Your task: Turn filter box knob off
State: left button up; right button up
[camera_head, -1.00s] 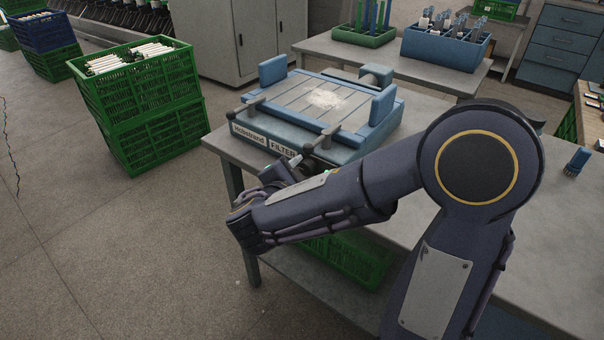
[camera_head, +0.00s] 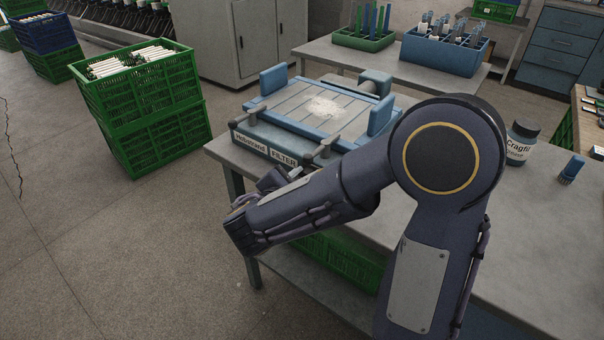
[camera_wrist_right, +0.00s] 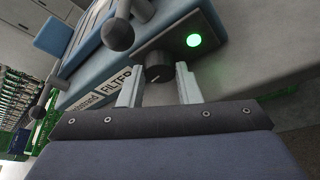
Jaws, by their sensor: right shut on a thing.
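The blue filter box (camera_head: 372,140) stands on the grey table with its "Hobstrand FILTER" label facing front. In the right wrist view its grey control panel (camera_wrist_right: 212,22) carries a dark round knob (camera_wrist_right: 153,66) with a pale pointer mark and a lit green lamp (camera_wrist_right: 194,40) beside it. My right gripper (camera_wrist_right: 159,76) is shut on the knob, one pale finger on each side. In the head view my right arm hides the knob and the fingertips. My left gripper is out of view.
Dark ball-ended bars (camera_wrist_right: 118,34) stick out close to the knob. A dark jar (camera_head: 521,141) and a blue brush (camera_head: 572,168) stand on the table (camera_head: 545,225) to the right. Stacked green crates (camera_head: 150,125) stand on the floor at left.

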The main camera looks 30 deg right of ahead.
jog(key=n+g+p, duration=0.1)
jog(key=n+p, duration=0.1)
jog(key=p, duration=0.3)
jog(key=n+g+h+p, duration=0.1)
jog(key=n+g+p, duration=0.1)
jog(key=p, duration=0.3)
jog(key=w+n+g+h+p, duration=0.1)
jog(key=n+g+p, duration=0.1)
jog(key=n+p, duration=0.2)
jog(key=shift+a+r+p, duration=0.25)
jog(key=shift+r+p, duration=0.05)
jog(key=shift+p, duration=0.55)
jog(key=shift+f+n+g+h+p, duration=0.15)
jog(key=shift+n+g+h+p, duration=0.15)
jog(key=shift+n+g+p, duration=0.45)
jog(key=shift+f+n+h+p, duration=0.15)
jog(key=shift+n+h+p, duration=0.15)
jog(key=shift+n+p, duration=0.45)
jog(key=shift+w, duration=0.1)
jog(key=o, duration=0.7)
jog(key=shift+c, duration=0.2)
jog(key=shift+o, duration=0.2)
